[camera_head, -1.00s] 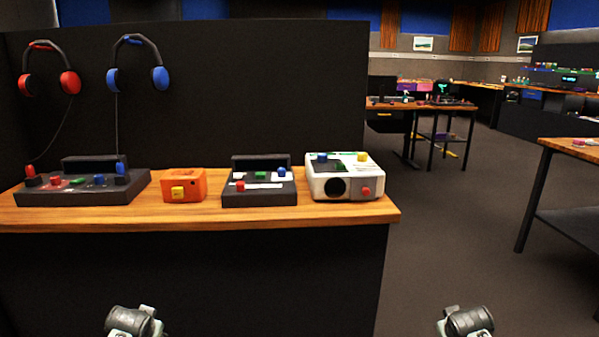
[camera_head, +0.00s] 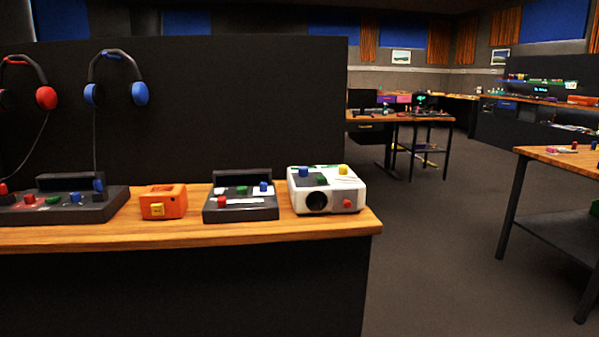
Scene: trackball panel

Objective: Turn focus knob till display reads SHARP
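A white projector-like box (camera_head: 327,190) with a dark round lens stands at the right end of the wooden counter. It carries a blue knob (camera_head: 303,172), a yellow knob (camera_head: 344,170), a red knob (camera_head: 347,204) and a green part on top. To its left is a dark panel (camera_head: 241,206) with small coloured controls and a raised back. I cannot tell which control is the focus knob, and no display text is readable. Neither of my grippers is in view.
The wooden counter (camera_head: 290,231) also holds an orange box (camera_head: 163,202) and a dark console (camera_head: 90,208). Red and blue headphones (camera_head: 117,75) hang above on the dark partition. Open floor (camera_head: 430,240) lies right of the counter, before another table (camera_head: 562,157).

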